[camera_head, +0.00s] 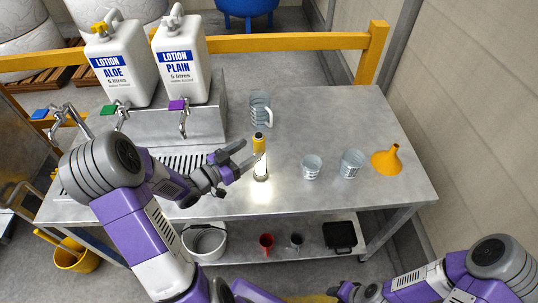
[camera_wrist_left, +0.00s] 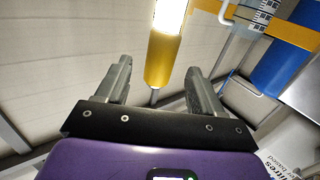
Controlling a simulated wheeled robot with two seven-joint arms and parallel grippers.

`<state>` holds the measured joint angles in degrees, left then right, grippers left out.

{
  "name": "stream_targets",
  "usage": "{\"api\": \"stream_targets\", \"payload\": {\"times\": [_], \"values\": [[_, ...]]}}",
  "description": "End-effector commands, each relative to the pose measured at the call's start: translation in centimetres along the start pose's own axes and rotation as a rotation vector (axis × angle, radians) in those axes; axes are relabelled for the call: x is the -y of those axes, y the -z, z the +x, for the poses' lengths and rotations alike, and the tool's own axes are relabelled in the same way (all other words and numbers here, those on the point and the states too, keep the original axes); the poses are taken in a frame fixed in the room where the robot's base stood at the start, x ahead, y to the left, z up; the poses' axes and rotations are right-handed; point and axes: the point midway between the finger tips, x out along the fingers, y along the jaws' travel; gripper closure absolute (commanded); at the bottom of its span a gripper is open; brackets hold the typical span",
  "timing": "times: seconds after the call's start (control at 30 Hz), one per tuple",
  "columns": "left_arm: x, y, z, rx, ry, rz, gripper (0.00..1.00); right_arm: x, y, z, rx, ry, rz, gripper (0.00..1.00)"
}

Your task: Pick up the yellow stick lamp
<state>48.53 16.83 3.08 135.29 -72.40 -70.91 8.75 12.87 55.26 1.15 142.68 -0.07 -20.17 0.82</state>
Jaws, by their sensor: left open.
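The yellow stick lamp (camera_head: 260,147) stands upright on the steel table, yellow at its upper part with a black tip and glowing white below. My left gripper (camera_head: 243,160) is open just left of it, fingers pointing at it. In the left wrist view the lamp (camera_wrist_left: 163,58) shows between the lines of the two open fingers (camera_wrist_left: 158,88); I cannot tell how deep it is between them. My right gripper (camera_head: 348,292) is low at the bottom edge, partly cut off, its jaws unclear.
A jug (camera_head: 260,108) stands behind the lamp. Two clear cups (camera_head: 312,166) (camera_head: 351,163) and an orange funnel (camera_head: 387,160) stand to the right. Two white lotion canisters (camera_head: 120,64) (camera_head: 181,60) stand on a raised stand with taps at the left. The table's front right is clear.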

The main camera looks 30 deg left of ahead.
Motion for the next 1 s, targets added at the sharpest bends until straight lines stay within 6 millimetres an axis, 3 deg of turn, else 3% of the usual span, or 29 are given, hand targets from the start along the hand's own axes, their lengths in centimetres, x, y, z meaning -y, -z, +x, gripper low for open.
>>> {"api": "stream_targets", "payload": {"times": [0.17, 0.6, 0.9, 1.0], "values": [[-0.1, 0.5, 1.0, -0.019, -0.018, 0.022, 0.33, -0.2, 0.0, 0.4, 0.001, 0.000, 0.000, 0.58], [0.0, 0.8, 6.7, -0.017, -0.015, 0.019, 0.33, -0.5, 0.0, 1.3, 0.000, 0.000, 0.000, 0.58], [0.0, 0.9, 7.2, -0.015, -0.014, 0.018, 0.33, -0.5, 0.0, 1.3, 0.000, 0.000, 0.000, 0.58], [0.0, 0.9, 7.1, -0.015, -0.014, 0.018, 0.48, -0.5, 0.0, 1.3, 0.000, 0.000, 0.000, 0.58]]}}
